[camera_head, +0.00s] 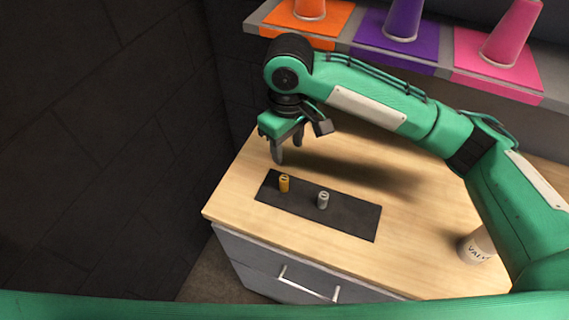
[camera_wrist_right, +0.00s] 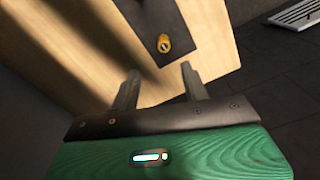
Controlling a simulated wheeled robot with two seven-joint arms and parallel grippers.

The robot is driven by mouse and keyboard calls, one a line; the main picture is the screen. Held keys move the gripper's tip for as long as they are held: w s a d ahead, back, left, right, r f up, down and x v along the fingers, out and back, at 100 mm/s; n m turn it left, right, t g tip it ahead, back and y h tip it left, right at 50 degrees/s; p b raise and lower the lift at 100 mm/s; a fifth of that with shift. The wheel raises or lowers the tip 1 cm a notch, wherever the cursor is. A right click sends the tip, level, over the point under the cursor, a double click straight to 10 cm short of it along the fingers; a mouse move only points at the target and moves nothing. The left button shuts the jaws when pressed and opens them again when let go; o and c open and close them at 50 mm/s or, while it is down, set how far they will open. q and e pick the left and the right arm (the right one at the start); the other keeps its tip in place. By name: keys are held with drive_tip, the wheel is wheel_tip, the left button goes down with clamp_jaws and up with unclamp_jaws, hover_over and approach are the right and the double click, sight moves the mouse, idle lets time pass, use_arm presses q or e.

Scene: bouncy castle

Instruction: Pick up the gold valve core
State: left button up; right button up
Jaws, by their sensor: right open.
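The gold valve core (camera_head: 284,183) is a small upright cylinder near the left end of a black mat (camera_head: 350,221) on the wooden table. It also shows in the right wrist view (camera_wrist_right: 164,43), beyond the fingertips. A silver valve core (camera_head: 323,200) stands to its right on the same mat. My right gripper (camera_head: 288,150) is open and empty, pointing down above the table, a little behind the gold core and apart from it. Its two fingers show in the wrist view (camera_wrist_right: 161,83). My left gripper is in neither view.
A white cylinder with "VALVE"-like lettering (camera_head: 476,246) stands at the table's right, beside my arm. A shelf behind holds orange (camera_head: 310,8), purple (camera_head: 404,18) and pink (camera_head: 510,35) cones on matching pads. A dark wall (camera_head: 110,130) lies to the left. Drawers (camera_head: 300,270) sit below the tabletop.

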sight(284, 178)
wheel_tip(284, 178, down, 8)
drive_tip(key=shift+r+p, duration=0.15)
drive_tip(key=shift+p, duration=0.15)
drive_tip(key=shift+w+f, duration=0.1)
drive_tip(key=shift+f, duration=0.2)
drive_tip(key=shift+s+a+f+p, duration=0.15)
drive_tip(key=shift+f+p, duration=0.1)
drive_tip(key=shift+f, duration=0.35)
drive_tip(key=shift+s+a+f+p, duration=0.1)
drive_tip(key=shift+a+f+p, duration=0.1)
drive_tip(key=shift+f, duration=0.4)
wheel_tip(284, 178, down, 2)
drive_tip(key=shift+f, duration=0.4)
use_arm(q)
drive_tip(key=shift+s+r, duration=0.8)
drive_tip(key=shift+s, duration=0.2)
use_arm(e)
clamp_jaws()
